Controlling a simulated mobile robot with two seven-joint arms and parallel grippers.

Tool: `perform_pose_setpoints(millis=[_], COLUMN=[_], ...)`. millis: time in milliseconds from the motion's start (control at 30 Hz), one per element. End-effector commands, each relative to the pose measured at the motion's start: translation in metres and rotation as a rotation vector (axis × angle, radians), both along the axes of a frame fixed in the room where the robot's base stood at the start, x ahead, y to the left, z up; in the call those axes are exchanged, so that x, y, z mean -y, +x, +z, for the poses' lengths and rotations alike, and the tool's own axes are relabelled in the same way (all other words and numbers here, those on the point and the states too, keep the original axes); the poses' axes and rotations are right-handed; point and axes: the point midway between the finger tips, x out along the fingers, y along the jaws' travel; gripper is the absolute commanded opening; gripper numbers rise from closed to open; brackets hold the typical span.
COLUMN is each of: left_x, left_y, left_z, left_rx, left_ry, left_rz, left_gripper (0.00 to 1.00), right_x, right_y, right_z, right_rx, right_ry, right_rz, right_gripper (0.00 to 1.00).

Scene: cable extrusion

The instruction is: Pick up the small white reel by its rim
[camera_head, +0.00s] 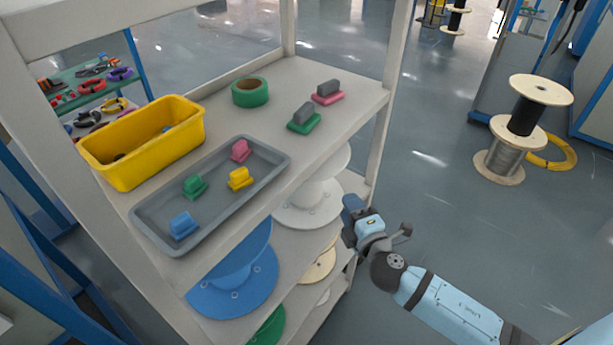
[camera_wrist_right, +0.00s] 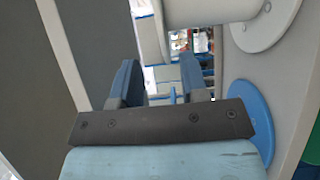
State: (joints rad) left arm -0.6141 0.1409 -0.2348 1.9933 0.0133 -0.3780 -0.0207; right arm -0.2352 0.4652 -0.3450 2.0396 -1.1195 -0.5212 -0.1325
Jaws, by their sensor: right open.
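In the right wrist view, part of the white reel (camera_wrist_right: 262,22) shows at the upper right. My right gripper (camera_head: 352,213) is just right of the reel at the rack's open side. In the wrist view its two blue fingers (camera_wrist_right: 160,80) are apart, with background showing between them. No contact with the reel shows. My left gripper is not in view.
A blue reel (camera_head: 235,283) sits left of the white one and also shows in the wrist view (camera_wrist_right: 248,108). A rack post (camera_head: 383,135) stands close to my gripper. The top board holds a yellow bin (camera_head: 150,160) and a grey tray (camera_head: 225,208).

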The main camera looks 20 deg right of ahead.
Motion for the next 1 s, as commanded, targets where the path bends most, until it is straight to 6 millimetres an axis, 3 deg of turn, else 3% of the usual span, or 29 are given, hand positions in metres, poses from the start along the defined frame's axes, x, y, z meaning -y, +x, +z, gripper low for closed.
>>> perform_pose_setpoints(millis=[300,1000], left_x=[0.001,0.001], left_y=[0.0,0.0], left_z=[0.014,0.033], left_rx=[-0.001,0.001], left_ry=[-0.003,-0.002], left_rz=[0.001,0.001], left_gripper=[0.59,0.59], right_x=[0.002,0.006], right_y=[0.06,0.132], right_z=[0.004,0.003], right_rx=[0.002,-0.001], right_ry=[0.001,0.002], right_rz=[-0.002,-0.001], right_gripper=[0.4,0.4])
